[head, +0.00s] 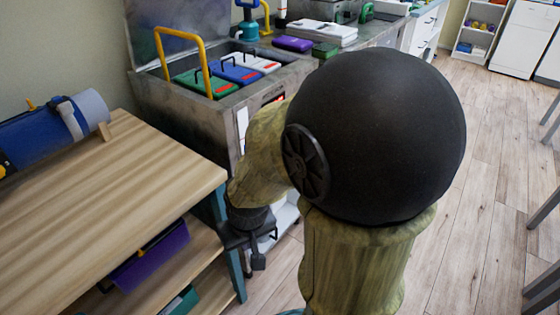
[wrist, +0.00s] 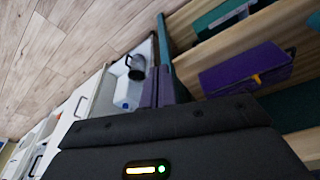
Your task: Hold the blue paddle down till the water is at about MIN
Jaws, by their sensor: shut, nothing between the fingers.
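A blue fitting (head: 247,28) stands at the back edge of the grey metal tank (head: 222,105), at the top of the head view. It looks like the blue paddle, but its shape is too small to be sure. A white upright strip (head: 242,130) is on the tank's front, partly behind my arm. No water level or MIN mark can be read. My gripper (head: 258,262) is shut and empty, pointing down beside the wooden table's right end, well below and in front of the tank. The wrist view shows neither paddle nor tank clearly.
The tank's lid is raised; a yellow bar (head: 183,36) and green, blue and white handled packs are at its opening. The wooden table (head: 110,170), with shelves below, stands close left of my gripper. Wooden floor (head: 490,150) is open at right.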

